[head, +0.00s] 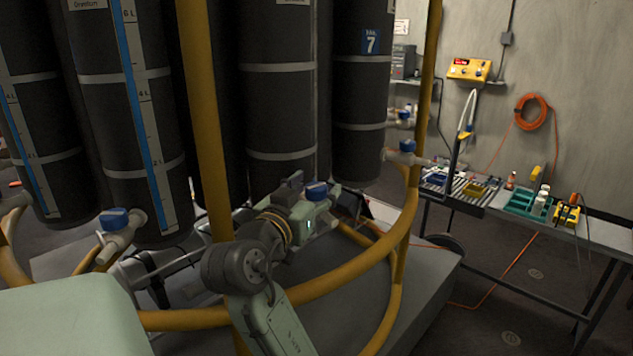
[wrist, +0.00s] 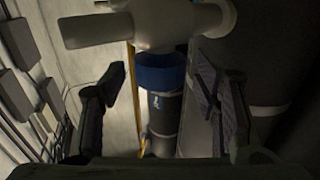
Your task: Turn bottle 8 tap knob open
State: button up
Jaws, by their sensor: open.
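A blue tap knob (wrist: 161,73) on a pale tap body (wrist: 150,24) is in the wrist view, between the two dark fingers of my gripper (wrist: 160,86). The fingers are open, with visible space on both sides of the knob. In the head view my gripper (head: 322,200) is low in front of the middle black bottles, with a blue knob (head: 316,190) showing at it. Its tap body is largely hidden there by my gripper. I see no number 8 on any bottle, so I cannot read which bottle this tap belongs to.
Bottle 7 (head: 362,95) stands right of the middle. Other blue knobs are at left (head: 114,217) and right (head: 407,146). A yellow upright pipe (head: 205,120) and a curved yellow rail (head: 355,268) are close to my arm. A workbench (head: 590,232) with trays stands at right.

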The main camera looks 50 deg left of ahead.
jog(key=shift+w+a, duration=0.25)
jog(key=shift+w, duration=0.25)
jog(key=c, duration=1.2)
